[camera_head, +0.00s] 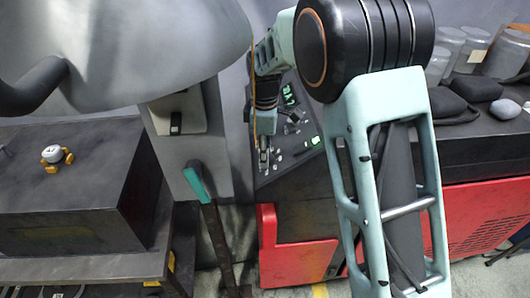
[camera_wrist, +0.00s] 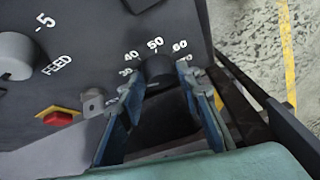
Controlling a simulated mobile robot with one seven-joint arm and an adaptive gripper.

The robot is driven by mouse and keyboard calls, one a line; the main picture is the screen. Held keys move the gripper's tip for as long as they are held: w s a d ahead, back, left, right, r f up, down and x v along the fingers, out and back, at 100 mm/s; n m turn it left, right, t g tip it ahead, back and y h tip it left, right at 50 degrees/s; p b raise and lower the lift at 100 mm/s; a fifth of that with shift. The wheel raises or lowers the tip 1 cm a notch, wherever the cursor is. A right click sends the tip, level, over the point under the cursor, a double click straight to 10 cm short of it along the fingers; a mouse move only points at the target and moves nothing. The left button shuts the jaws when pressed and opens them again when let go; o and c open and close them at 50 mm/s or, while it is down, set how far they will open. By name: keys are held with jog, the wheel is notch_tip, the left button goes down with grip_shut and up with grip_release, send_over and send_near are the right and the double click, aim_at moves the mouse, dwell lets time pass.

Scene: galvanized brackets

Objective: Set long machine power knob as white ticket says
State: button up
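A black round knob (camera_wrist: 159,69) sits on the dark machine panel in the wrist view, under a white scale reading about 30, 40, 50, 60 and 70. Its tip is near the 50 mark; I cannot make out a pointer line. My gripper (camera_wrist: 161,82) is open, with one blue finger on each side of the knob; I see no clear contact. In the head view my gripper (camera_head: 264,158) is at the dark control panel (camera_head: 308,172) of the machine, and the knob is not distinguishable there. I see no readable white ticket.
A grey knob (camera_wrist: 15,56) marked FEED and a red button (camera_wrist: 57,118) on yellow are on the same panel, left of my gripper. In the head view, jars (camera_head: 447,42) and dark pads (camera_head: 476,88) stand on the right bench. A black box (camera_head: 75,190) is at left.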

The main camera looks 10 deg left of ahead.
jog(key=c, duration=0.6)
jog(key=shift+f+b, duration=0.1)
jog(key=shift+b, duration=0.35)
jog(key=shift+s+f+m+t+b, duration=0.1)
jog(key=shift+m+t+b, duration=0.35)
jog(key=shift+b, duration=0.4)
jog(key=m+t+b, duration=0.1)
jog(key=b, duration=0.1)
jog(key=m+t+b, duration=0.1)
jog(key=b, duration=0.2)
jog(key=shift+s+f+m, duration=0.2)
jog(key=shift+m, duration=0.15)
jog(key=m+t+b, duration=0.2)
jog(key=m+b, duration=0.1)
jog(key=b, duration=0.4)
jog(key=shift+s+r, duration=0.1)
jog(key=shift+r+m+t+h+b, duration=0.1)
jog(key=shift+m+t+h+b, duration=0.2)
jog(key=shift+m+b, duration=0.15)
jog(key=shift+r+b, duration=0.1)
jog(key=shift+b, duration=0.2)
